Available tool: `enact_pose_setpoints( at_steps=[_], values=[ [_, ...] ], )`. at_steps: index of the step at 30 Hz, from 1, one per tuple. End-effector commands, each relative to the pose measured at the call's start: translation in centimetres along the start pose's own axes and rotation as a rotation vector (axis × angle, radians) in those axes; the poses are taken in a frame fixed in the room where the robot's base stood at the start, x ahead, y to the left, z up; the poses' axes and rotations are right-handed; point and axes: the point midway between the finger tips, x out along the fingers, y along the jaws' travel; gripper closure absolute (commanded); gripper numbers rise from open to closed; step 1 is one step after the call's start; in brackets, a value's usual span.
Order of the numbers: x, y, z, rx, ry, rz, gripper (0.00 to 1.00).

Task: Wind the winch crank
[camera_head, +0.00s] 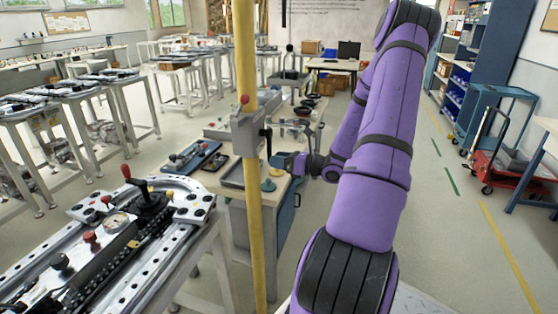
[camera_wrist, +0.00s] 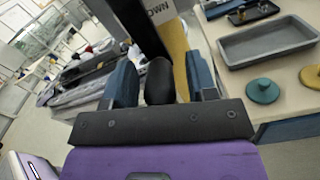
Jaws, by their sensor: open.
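The winch is a grey box (camera_head: 248,132) on a tall yellow post (camera_head: 246,50), with a small red knob on top. A dark crank part (camera_head: 267,142) shows at its right side. My gripper (camera_head: 279,161) is just right of the post, its fingers pointing left. In the wrist view, my gripper (camera_wrist: 162,84) is open, with one blue finger on each side of a rounded black grip (camera_wrist: 159,80), apparently the crank handle. I cannot tell whether either finger touches it.
A workbench behind the post holds a grey tray (camera_wrist: 268,42), a teal disc with a knob (camera_wrist: 262,91) and a yellow one (camera_wrist: 311,77). A rail bench (camera_head: 150,215) stands at the left front. The floor at the right is clear up to a red cart (camera_head: 500,165).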

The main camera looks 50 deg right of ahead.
Motion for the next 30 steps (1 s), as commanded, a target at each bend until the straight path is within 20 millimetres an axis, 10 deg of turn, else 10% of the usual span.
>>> enact_pose_setpoints(
  at_steps=[4,11,30],
  values=[
    [0.0,0.0,0.0,0.000,0.000,0.000,0.50],
    [0.0,0.0,0.0,0.000,0.000,0.000,1.00],
    [0.0,-1.8,0.7,-0.212,0.000,0.000,1.00]
  ],
)
